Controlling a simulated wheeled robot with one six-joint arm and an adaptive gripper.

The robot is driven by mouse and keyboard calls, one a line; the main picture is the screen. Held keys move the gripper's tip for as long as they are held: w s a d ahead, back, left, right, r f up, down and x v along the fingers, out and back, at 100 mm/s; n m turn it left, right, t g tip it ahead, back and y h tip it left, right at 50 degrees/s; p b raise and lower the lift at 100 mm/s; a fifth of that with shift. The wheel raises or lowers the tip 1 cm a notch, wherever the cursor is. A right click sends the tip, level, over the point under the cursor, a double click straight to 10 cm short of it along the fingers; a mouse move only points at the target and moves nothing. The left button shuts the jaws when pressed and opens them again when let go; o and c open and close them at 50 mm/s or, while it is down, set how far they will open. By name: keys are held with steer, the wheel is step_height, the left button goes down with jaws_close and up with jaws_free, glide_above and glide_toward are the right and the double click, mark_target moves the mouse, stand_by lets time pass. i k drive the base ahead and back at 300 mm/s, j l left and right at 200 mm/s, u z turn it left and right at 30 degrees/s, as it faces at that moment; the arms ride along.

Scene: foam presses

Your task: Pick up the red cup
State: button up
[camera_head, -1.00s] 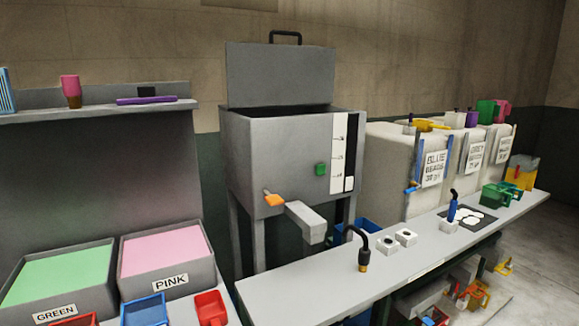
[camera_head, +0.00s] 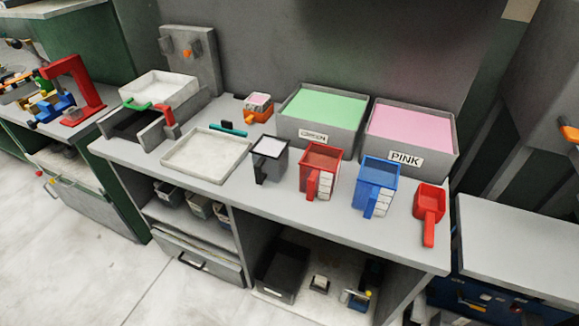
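A red cup (camera_head: 322,166), square with a handle at the front and a white marked scale on its side, stands upright on the grey bench. It is between a dark grey cup (camera_head: 270,160) on its left and a blue cup (camera_head: 376,184) on its right. Its top is open. A smaller red scoop (camera_head: 429,208) with a long handle lies at the bench's right end. My gripper is not in view.
Behind the cups stand a bin labelled GREEN (camera_head: 320,118) and a bin labelled PINK (camera_head: 410,138). A shallow white tray (camera_head: 207,155) lies left of the cups. A narrow bench front strip is clear. Open floor (camera_head: 90,240) lies at the lower left.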

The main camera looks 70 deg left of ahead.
mark_target(320, 164)
steer(key=j+u, duration=0.15)
steer(key=u, duration=1.35)
